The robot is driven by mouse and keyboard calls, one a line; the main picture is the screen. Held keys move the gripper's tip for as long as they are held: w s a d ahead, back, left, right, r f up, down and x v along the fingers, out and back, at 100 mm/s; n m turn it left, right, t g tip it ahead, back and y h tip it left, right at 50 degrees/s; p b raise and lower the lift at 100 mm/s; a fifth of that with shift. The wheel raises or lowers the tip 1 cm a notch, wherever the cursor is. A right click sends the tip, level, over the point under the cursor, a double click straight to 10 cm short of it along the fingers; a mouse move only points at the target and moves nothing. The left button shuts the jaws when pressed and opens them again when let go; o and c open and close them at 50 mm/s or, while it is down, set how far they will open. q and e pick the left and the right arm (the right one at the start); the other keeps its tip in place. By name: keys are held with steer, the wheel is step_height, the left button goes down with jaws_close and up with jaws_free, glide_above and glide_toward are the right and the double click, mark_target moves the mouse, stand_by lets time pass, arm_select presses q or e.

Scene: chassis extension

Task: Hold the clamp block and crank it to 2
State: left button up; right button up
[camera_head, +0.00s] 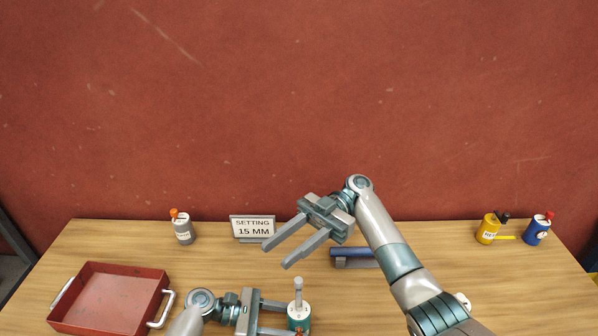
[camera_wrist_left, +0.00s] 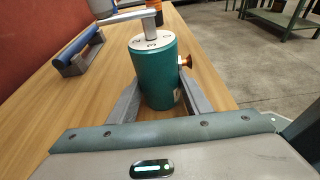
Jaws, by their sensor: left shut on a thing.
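The clamp block (camera_head: 299,317) is a green cylinder with a white numbered top, standing upright at the table's front. In the left wrist view the block (camera_wrist_left: 158,78) fills the space between my left fingers, with an orange-tipped knob on its side. A grey crank (camera_head: 298,289) rises from its top; in the left wrist view the crank (camera_wrist_left: 150,25) has an arm reaching left. Which number it points to is unclear. My left gripper (camera_head: 285,317) is shut on the block from the left. My right gripper (camera_head: 277,254) is open and empty, above and behind the block.
A sign (camera_head: 253,228) reads "SETTING 15 MM". A red tray (camera_head: 108,297) lies at left. Yellow (camera_head: 488,229) and blue (camera_head: 537,230) containers stand at right.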

arm_select(q)
steer(key=o, duration=0.9)
steer(key=shift+c, duration=0.2)
steer(key=v, duration=1.2)
